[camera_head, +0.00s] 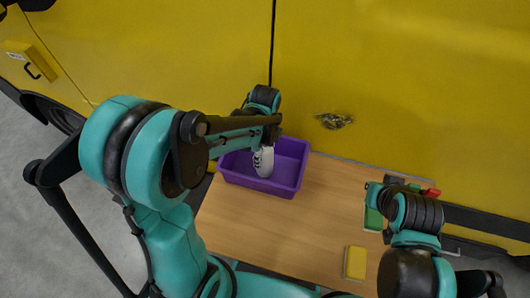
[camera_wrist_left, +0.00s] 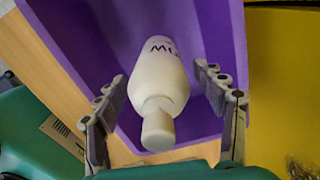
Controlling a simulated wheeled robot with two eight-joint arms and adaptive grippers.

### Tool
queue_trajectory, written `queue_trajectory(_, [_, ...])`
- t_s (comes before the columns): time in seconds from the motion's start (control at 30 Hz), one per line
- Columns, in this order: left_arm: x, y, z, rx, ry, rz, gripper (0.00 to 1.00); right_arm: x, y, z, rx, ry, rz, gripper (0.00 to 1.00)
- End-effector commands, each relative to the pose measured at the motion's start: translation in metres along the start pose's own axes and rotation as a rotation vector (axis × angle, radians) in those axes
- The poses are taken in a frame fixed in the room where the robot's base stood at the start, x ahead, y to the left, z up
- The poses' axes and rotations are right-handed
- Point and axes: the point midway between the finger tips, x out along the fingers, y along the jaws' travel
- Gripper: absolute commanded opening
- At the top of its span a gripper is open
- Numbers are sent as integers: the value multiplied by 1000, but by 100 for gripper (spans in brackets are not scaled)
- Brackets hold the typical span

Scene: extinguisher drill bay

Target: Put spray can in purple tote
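The spray can (camera_head: 263,162) is white with dark lettering, seen in the wrist view (camera_wrist_left: 158,80). It is inside the purple tote (camera_head: 295,184), whose purple inside fills much of the wrist view (camera_wrist_left: 85,30). My left gripper (camera_wrist_left: 160,78) has its fingers apart on both sides of the can, with a visible gap on each side. In the head view the left gripper (camera_head: 264,140) is above the tote, largely hidden by its own arm. My right gripper (camera_head: 374,194) is at the right side of the table; its fingers are too small to read.
The tote stands at the back left of a wooden table (camera_head: 270,225). A yellow block (camera_head: 355,263) lies near the front right. A green item (camera_head: 373,218) and a red item (camera_head: 431,192) are near my right gripper. A yellow vehicle wall (camera_head: 400,80) stands behind the table.

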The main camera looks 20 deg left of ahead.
Motion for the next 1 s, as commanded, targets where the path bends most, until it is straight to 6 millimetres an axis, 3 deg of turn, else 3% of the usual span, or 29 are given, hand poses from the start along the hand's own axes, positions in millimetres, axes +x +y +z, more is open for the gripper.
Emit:
queue_trajectory(0.37, [-9,0,0,0,0,0,71,-5,0,-3,0,0,0,0])
queue_trajectory(0.8, [-99,1,0,0,0,0,71,-26,0,-19,0,0,0,0])
queue_trajectory(1.0, [-121,0,0,-2,0,-1,71,-29,0,-21,0,0,0,0])
